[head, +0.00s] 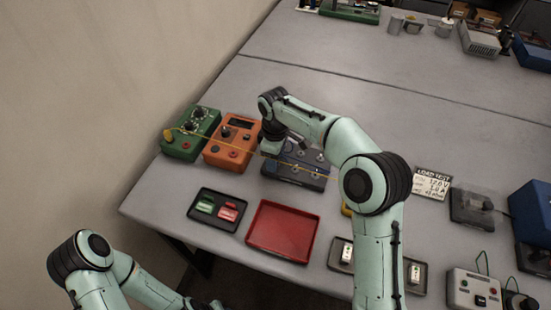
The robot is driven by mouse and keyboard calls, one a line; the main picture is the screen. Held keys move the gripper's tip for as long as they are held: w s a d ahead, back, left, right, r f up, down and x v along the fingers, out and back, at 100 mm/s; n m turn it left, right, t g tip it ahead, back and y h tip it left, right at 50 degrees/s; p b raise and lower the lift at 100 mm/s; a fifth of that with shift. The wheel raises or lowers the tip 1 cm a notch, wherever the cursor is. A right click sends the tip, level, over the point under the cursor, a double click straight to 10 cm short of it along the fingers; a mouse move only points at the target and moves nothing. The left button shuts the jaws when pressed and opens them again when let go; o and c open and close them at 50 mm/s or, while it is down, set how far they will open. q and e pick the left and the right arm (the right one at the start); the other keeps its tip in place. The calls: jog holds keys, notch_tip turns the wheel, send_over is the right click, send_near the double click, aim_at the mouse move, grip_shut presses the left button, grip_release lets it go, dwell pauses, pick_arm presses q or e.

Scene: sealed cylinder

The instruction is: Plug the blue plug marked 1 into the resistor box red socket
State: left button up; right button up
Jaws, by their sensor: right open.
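A green box with dials (190,133), an orange box with a display (232,142) and a dark grey box with several knobs (312,182) stand in a row. Small red and blue spots, possibly sockets, show on the green and orange boxes; I cannot tell which box is the resistor box. A thin yellow lead (222,146) runs from the green box across the orange and grey boxes. My right gripper (270,152) points down at the left edge of the grey box; it is open. No plug marking is legible. My left arm is low at the left, its fingers out of view.
A black tray with green and red pieces (205,204) and an empty red tray (260,233) lie in front of the boxes. A load-test card (432,183) and other instruments are at the right.

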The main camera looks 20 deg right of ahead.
pick_arm(q)
jog(key=shift+w+r+p, duration=0.35)
jog(key=shift+w+r, duration=0.05)
jog(key=shift+r, duration=0.05)
dwell(0.9)
pick_arm(e)
grip_shut()
pick_arm(q)
jog(key=shift+r, duration=0.1)
pick_arm(e)
jog(key=shift+r, duration=0.1)
jog(key=shift+r+p, duration=1.3)
jog(key=shift+r, duration=1.25)
pick_arm(q)
jog(key=shift+t, duration=0.4)
jog(key=shift+w+r, duration=1.9)
jog(key=shift+r, duration=0.05)
pick_arm(e)
jog(key=shift+s+a+r, duration=0.1)
jog(key=shift+s+r, duration=0.1)
jog(key=shift+r, duration=0.35)
